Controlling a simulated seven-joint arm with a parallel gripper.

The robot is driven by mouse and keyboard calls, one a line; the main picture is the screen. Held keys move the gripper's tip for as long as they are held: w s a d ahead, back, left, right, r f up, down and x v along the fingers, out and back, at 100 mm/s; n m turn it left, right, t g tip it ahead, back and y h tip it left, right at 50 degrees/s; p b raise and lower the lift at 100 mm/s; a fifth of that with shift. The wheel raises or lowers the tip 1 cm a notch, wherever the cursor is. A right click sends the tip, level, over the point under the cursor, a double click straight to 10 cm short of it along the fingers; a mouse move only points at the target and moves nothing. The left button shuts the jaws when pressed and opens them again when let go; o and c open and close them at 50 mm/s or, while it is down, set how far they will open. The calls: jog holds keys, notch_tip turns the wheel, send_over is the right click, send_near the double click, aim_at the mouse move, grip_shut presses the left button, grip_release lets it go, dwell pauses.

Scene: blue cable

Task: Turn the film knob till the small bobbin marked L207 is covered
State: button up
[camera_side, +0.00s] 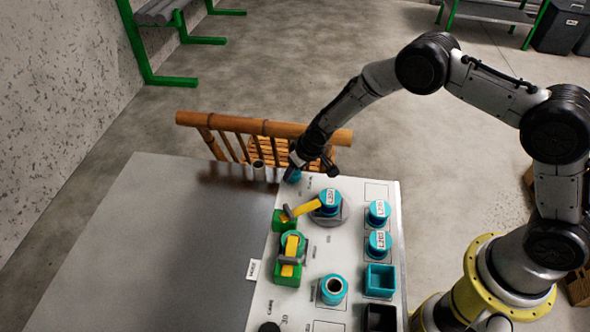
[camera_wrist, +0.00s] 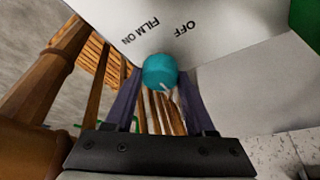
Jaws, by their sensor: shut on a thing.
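The teal film knob (camera_wrist: 160,70) sits at the panel edge beside the printed words FILM, ON and OFF, with a pale mark on its face. My gripper (camera_wrist: 158,82) has its two fingers on either side of the knob and is shut on it. In the side view my gripper (camera_side: 295,166) is at the panel's far left corner, over the knob (camera_side: 292,175). Three teal bobbins with white labels stand on the panel: one (camera_side: 329,201) on a grey disc, two (camera_side: 378,212) (camera_side: 378,243) at the right. Their labels are too small to read surely. None looks covered.
Yellow strips (camera_side: 303,209) (camera_side: 291,247) lie at green blocks (camera_side: 285,220) (camera_side: 287,273). A teal ring (camera_side: 334,289), teal box (camera_side: 380,281) and black box (camera_side: 380,318) stand nearer. A wooden chair (camera_side: 265,127) is behind the table. The grey tabletop (camera_side: 160,250) left is clear.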

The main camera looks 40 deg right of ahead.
jog(key=shift+m, duration=0.4)
grip_shut()
jog(key=m+h, duration=0.1)
jog(key=m, duration=0.1)
jog(key=m+h, duration=0.1)
jog(key=shift+a+m, duration=0.2)
jog(key=shift+m, duration=0.2)
jog(key=m, duration=0.2)
jog(key=m+h, duration=0.1)
jog(key=m, duration=0.1)
jog(key=shift+w+a+m+g+h, duration=0.1)
jog(key=shift+m+g+h, duration=0.2)
jog(key=shift+g, duration=0.1)
jog(key=m, duration=0.2)
jog(key=m+g+h, duration=0.1)
jog(key=m, duration=0.1)
jog(key=shift+w+a+m+g, duration=0.1)
jog(key=shift+m+g, duration=0.2)
jog(key=m+g, duration=0.1)
jog(key=m, duration=0.3)
jog(key=shift+w+m+g, duration=0.15)
jog(key=shift+m+g, duration=0.25)
jog(key=o, duration=1.3)
grip_release()
